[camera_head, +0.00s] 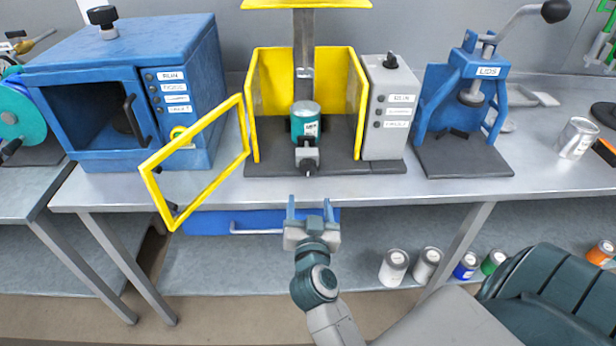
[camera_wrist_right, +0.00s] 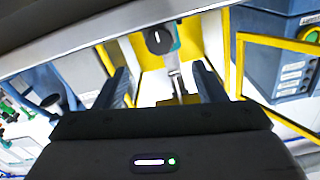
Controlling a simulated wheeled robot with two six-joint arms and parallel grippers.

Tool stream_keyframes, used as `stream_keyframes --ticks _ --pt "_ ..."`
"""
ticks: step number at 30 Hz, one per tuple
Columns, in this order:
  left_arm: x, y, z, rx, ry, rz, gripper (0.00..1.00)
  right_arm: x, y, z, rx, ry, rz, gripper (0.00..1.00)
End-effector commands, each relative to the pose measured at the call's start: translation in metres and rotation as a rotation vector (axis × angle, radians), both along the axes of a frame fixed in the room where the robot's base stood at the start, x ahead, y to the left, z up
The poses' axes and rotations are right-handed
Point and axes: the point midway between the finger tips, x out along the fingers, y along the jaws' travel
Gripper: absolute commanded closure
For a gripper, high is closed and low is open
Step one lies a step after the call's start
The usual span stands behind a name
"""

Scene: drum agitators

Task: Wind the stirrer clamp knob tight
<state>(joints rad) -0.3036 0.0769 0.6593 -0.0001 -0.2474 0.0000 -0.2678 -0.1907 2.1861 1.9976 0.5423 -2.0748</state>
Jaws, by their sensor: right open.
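The stirrer is the yellow-walled cabinet (camera_head: 258,100) in the middle of the bench, its yellow-framed door (camera_head: 200,133) swung open to the left. A teal can (camera_head: 305,127) stands inside it. A grey clamp block (camera_head: 307,155) sits in front of the can, with a small dark knob (camera_head: 308,169) facing me. In the right wrist view the knob (camera_wrist_right: 158,40) is round and black with a white mark, beyond the fingertips. My right gripper (camera_head: 310,204) is open and empty, in front of the bench edge and apart from the knob. My left gripper is not in view.
The open door stands close left of my right gripper. A grey control box (camera_head: 391,108) is at the cabinet's right, a blue oven-like machine (camera_head: 135,95) at its left. A blue lid press (camera_head: 465,110) and a metal can (camera_head: 575,138) stand farther right. Several cans sit below.

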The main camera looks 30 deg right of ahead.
Motion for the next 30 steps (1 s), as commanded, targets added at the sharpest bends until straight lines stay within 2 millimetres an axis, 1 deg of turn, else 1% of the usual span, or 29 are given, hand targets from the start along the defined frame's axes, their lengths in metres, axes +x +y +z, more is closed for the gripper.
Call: stream_keyframes --ticks 2,5,8,15,19,24,30 --pt "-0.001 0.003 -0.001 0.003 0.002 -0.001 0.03 0.001 -0.002 0.005 0.002 -0.004 -0.001 0.36" --pt "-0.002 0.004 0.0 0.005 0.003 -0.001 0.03 0.01 -0.007 0.006 0.002 -0.005 0.0 0.36" --pt "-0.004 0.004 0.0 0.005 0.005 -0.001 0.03 0.023 -0.016 0.007 -0.002 -0.005 0.0 0.36" --pt "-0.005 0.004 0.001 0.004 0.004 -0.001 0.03 0.063 -0.04 0.006 -0.001 -0.003 0.001 0.36" --pt "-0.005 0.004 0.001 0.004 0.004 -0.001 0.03 0.079 -0.049 0.006 0.001 -0.003 0.001 0.36" --pt "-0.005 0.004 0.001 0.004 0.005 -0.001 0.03 0.089 -0.055 0.005 0.002 -0.003 0.001 0.36" --pt "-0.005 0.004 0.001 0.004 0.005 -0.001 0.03 0.091 -0.057 0.005 0.003 -0.002 0.001 0.36"
